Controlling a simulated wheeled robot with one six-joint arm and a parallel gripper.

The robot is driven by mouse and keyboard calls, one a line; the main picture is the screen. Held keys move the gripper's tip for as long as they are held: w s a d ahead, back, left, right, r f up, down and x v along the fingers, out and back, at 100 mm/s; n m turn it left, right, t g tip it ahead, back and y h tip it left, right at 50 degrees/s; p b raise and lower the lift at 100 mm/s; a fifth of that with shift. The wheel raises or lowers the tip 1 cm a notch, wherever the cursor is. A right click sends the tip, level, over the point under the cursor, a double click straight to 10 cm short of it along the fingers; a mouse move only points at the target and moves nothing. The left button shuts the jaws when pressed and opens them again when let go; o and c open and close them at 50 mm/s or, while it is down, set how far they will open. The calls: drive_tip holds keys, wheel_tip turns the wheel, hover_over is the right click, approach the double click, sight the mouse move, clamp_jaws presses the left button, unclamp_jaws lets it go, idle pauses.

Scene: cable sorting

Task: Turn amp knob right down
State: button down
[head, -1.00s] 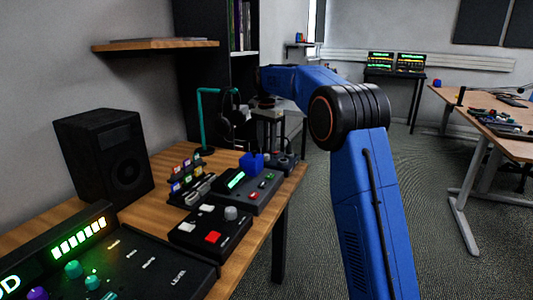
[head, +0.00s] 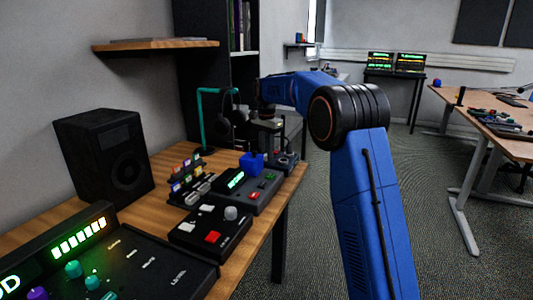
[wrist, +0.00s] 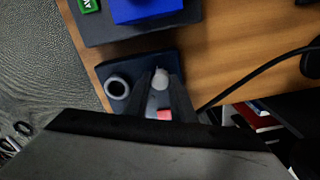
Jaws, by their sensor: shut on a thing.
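A small dark box (head: 287,162), which looks like the amp, sits at the far end of the wooden desk. It also shows in the wrist view (wrist: 135,70). On its top are a pale knob (wrist: 160,77) and a dark knob with a grey ring (wrist: 117,87) to the left. My gripper (wrist: 162,84) points down over the box, its fingers shut on the pale knob. A small red piece (wrist: 164,114) shows between the fingers. The knob's pointer mark is too small to read. In the head view my gripper (head: 271,140) is partly hidden and small.
A device with a green display (head: 236,180) and a blue block (head: 251,163) stand close beside the box. Headphones hang on a teal stand (head: 202,115) behind. A black cable (wrist: 255,77) crosses the desk. Nearer are a pedal (head: 208,233), a mixer and a speaker (head: 108,160).

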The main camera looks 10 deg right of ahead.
drive_tip(key=shift+n, duration=0.3)
drive_tip(key=n, duration=1.2)
drive_tip(key=shift+n, duration=0.4)
drive_tip(key=n, duration=0.8)
drive_tip(key=shift+n, duration=0.4)
drive_tip(key=c, duration=1.5)
unclamp_jaws()
